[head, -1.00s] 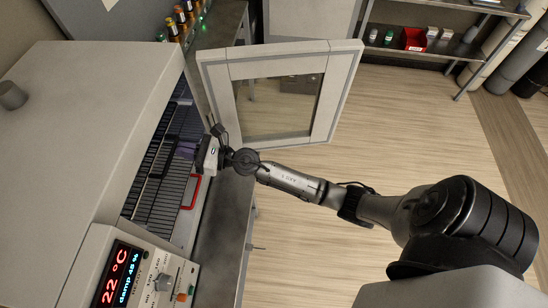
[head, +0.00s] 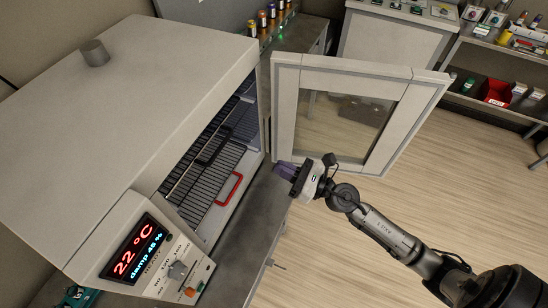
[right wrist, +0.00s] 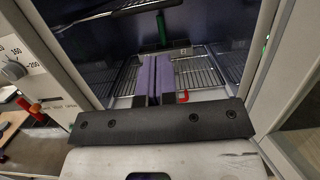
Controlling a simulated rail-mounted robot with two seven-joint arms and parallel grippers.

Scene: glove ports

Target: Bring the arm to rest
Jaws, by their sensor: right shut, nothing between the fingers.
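My right gripper (head: 284,169) is outside the cabinet, in front of its open chamber and next to the open door. Its purple fingers are shut together and hold nothing; they also show in the right wrist view (right wrist: 153,80), pointing into the chamber. My right arm reaches in from the lower right. My left gripper is in neither view now.
The cabinet (head: 120,100) has wire shelves (head: 203,176), one with a red handle (head: 229,188). Its framed door (head: 284,110) stands open close beside my gripper. The control panel (head: 178,258) is below left. Open floor (head: 370,200) lies to the right.

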